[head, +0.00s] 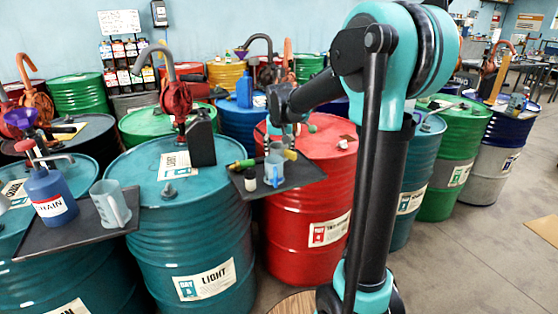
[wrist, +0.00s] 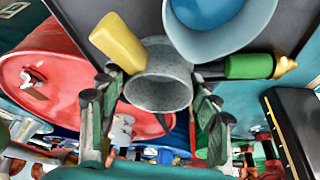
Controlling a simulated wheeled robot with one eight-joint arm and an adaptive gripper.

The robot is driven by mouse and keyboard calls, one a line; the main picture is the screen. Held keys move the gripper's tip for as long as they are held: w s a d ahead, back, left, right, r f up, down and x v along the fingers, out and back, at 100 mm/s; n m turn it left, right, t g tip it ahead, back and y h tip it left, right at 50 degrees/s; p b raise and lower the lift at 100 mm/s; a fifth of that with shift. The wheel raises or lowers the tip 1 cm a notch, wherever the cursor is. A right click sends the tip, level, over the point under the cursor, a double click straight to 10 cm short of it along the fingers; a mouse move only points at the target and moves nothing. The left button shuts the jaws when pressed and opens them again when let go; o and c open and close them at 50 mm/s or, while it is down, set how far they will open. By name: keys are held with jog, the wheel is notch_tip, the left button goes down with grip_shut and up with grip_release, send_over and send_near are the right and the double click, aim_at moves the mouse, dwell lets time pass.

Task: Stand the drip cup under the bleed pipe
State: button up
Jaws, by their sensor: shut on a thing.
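My gripper (wrist: 157,82) is shut on a grey speckled metal cup (wrist: 160,90), which looks like the drip cup. One finger is on each side of it in the wrist view. In the head view my gripper (head: 283,137) is above the dark tray (head: 300,175) between the teal LIGHT drum and the red drum. A light blue mug (head: 273,172) stands on this tray beside the held cup; it also shows in the wrist view (wrist: 222,28). I cannot tell from the head view whether the held cup touches the tray. I cannot pick out the bleed pipe with certainty.
A green-handled tool (head: 243,163), a white jar (head: 250,180) and a yellow block (wrist: 118,42) are close to the cup. A black canister (head: 201,140) stands on the teal LIGHT drum (head: 205,240). A left tray holds a blue DRAIN bottle (head: 48,190) and a clear jug (head: 110,203).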

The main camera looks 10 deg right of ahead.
jog(key=shift+f, duration=2.05)
jog(key=o, duration=1.2)
jog(key=shift+f, duration=0.1)
